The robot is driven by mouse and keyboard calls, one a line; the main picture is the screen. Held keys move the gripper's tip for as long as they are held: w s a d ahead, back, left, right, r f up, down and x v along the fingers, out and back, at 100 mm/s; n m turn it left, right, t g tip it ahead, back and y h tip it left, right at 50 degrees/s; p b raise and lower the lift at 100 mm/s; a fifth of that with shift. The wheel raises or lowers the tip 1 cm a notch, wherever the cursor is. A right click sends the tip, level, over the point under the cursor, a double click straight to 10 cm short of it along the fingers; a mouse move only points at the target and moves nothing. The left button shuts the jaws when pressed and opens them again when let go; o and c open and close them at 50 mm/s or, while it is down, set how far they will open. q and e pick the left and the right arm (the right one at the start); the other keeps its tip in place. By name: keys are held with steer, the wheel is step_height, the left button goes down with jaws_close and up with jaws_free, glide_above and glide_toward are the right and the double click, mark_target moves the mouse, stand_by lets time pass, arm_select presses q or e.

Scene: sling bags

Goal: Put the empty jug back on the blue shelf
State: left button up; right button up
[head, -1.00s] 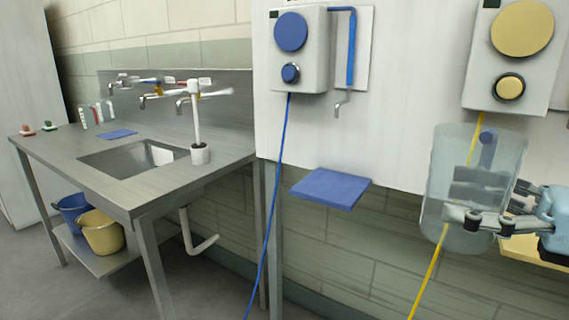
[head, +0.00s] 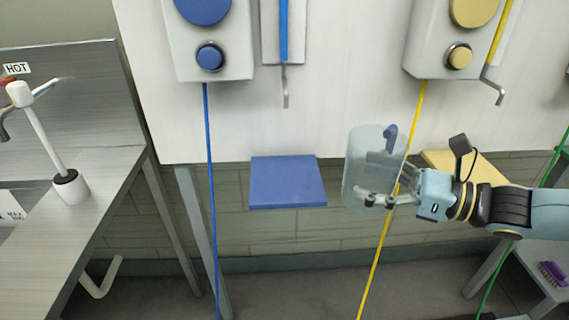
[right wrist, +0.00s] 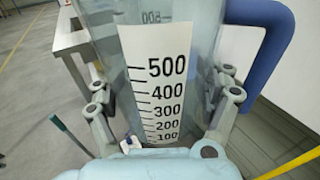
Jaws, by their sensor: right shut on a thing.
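The clear jug (head: 363,170) with a blue handle is held upright by my right gripper (head: 378,200), whose fingers close around its lower part. In the right wrist view the jug (right wrist: 190,30) fills the middle, with its white scale facing the camera and the gripper fingers (right wrist: 165,100) on both sides. I see no liquid in it. The blue shelf (head: 288,183) is to the left of the jug, flat, bare and apart from it. My left gripper is not in view.
A yellow shelf (head: 465,168) is partly behind my right arm. A blue cord (head: 211,200) hangs left of the blue shelf, and a yellow cord (head: 376,255) passes behind the jug. A blue dispenser (head: 210,40) and a bent spout (head: 285,90) are above. A metal sink bench (head: 75,240) stands at left.

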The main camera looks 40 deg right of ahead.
steer(key=shift+w+d+f+m+h+b, duration=0.15)
steer(key=shift+d+f+m+h+b, duration=0.2)
steer(key=shift+d, duration=0.2)
steer(key=b+x, duration=0.9)
steer(key=x, duration=0.3)
steer(key=shift+d+r, duration=0.1)
steer(key=shift+w+r+p, duration=0.3)
steer(key=shift+r+p, duration=0.1)
steer(key=shift+p, duration=0.15)
steer(key=shift+w+a, duration=0.4)
steer(key=shift+w, duration=0.2)
steer(key=shift+w+a+r+p, duration=0.15)
steer(key=shift+w+a+p, duration=0.1)
steer(key=shift+w+p, duration=0.3)
steer(key=shift+w+a+r+p, duration=0.1)
steer(key=shift+w+a+p, duration=0.15)
steer(key=shift+w+p, duration=0.25)
steer(key=shift+w+a+f, duration=0.1)
steer(key=shift+w+f, duration=0.05)
steer(key=shift+f, duration=0.35)
steer(key=shift+w+a+f, duration=0.1)
steer(key=shift+f, duration=0.5)
steer(key=shift+b, duration=0.3)
